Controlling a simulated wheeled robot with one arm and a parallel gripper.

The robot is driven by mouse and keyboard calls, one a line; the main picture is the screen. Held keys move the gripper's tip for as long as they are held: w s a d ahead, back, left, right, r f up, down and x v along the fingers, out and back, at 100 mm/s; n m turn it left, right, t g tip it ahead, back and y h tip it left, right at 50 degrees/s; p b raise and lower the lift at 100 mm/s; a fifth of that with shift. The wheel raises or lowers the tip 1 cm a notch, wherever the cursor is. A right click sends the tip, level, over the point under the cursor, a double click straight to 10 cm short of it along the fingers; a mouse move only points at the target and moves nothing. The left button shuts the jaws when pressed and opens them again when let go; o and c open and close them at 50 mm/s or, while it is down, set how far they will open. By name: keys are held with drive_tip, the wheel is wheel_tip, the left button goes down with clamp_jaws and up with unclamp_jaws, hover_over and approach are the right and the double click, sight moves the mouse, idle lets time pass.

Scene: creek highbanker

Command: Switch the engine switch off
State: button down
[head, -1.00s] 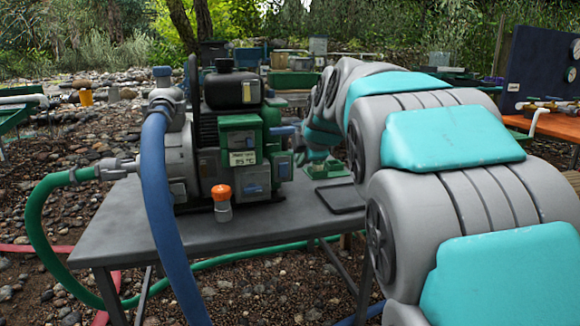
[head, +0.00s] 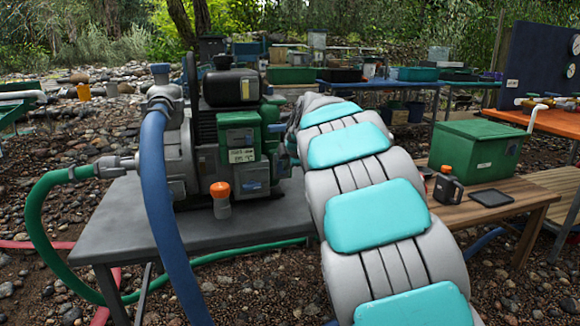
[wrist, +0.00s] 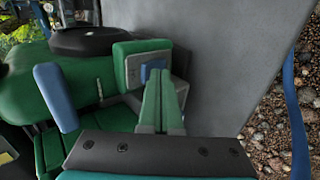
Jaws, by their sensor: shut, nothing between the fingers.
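The engine (head: 225,115), with a black tank and green housing, stands on a grey table (head: 130,210) in the head view. In the wrist view, a green box (wrist: 128,62) on the engine has a grey plate with a blue rocker, likely the engine switch (wrist: 150,69). My gripper (wrist: 159,75) is shut and empty, its two green fingers side by side. The fingertips are over or right beside the blue rocker and hide part of it. I cannot tell if they touch it, or its position. My arm hides the gripper in the head view.
A blue lever (wrist: 56,97) sticks out left of my fingers. A blue hose (head: 158,190) crosses the table's front, near an orange-capped part (head: 221,192). A wooden bench (head: 500,212) at right holds a green crate (head: 475,152) and a dark jug (head: 447,187).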

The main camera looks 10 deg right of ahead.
drive_tip(key=shift+w+a, duration=0.15)
drive_tip(key=shift+w, duration=0.15)
drive_tip(key=shift+a+r, duration=0.15)
idle(0.4)
drive_tip(key=shift+w+r, duration=0.1)
drive_tip(key=shift+r, duration=0.65)
